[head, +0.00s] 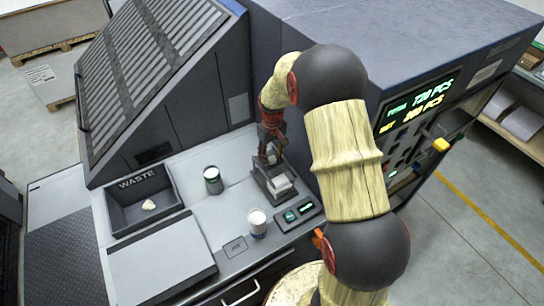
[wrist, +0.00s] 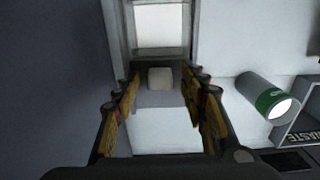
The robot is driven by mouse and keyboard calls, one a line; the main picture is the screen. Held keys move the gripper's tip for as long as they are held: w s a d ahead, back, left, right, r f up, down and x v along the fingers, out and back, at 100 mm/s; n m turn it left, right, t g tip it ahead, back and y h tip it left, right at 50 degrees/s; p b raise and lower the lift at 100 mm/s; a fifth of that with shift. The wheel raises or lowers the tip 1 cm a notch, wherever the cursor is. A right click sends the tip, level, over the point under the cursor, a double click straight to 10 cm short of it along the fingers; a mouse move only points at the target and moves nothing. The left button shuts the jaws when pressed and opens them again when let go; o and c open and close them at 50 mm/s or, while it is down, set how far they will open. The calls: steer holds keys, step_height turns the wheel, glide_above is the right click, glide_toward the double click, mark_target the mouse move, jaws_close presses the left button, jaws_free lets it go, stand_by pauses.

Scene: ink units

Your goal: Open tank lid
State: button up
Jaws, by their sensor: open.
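The tank looks like a narrow dark grey box (head: 268,192) on the worktop, with a white block or opening showing at its front end. My gripper (head: 268,158) points down over the back of this box, and the arm hides part of it. In the wrist view, my gripper (wrist: 160,107) is open. A small pale knob (wrist: 160,78) stands between and just beyond the fingers, on a grey plate (wrist: 160,98) that looks like the lid. The fingers look apart from the knob on both sides. A white rectangle (wrist: 160,25) lies beyond it in a grey frame.
A canister with a dark green band (head: 213,181) stands left of the box. A white cup (head: 257,222) and a small control panel (head: 298,213) are in front. The waste bin (head: 143,204) holds a pale lump. The large machine (head: 390,40) rises close behind and right.

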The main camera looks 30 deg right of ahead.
mark_target(272, 158)
step_height(272, 158, up, 12)
stand_by(0.5)
stand_by(0.5)
steer(key=s+a+r+t+b, duration=0.1)
steer(key=s+a+b, duration=0.3)
steer(key=s, duration=0.5)
steer(key=s+a+t+b, duration=0.2)
steer(key=s+a+b, duration=0.3)
steer(key=s, duration=0.4)
steer(key=s+a+r+t+b, duration=0.1)
steer(key=s+a+t+b, duration=0.1)
steer(key=s+a+b, duration=0.3)
steer(key=s, duration=0.4)
steer(key=shift+s+r+t, duration=0.15)
steer(key=shift+r+t, duration=0.15)
steer(key=shift+r, duration=0.05)
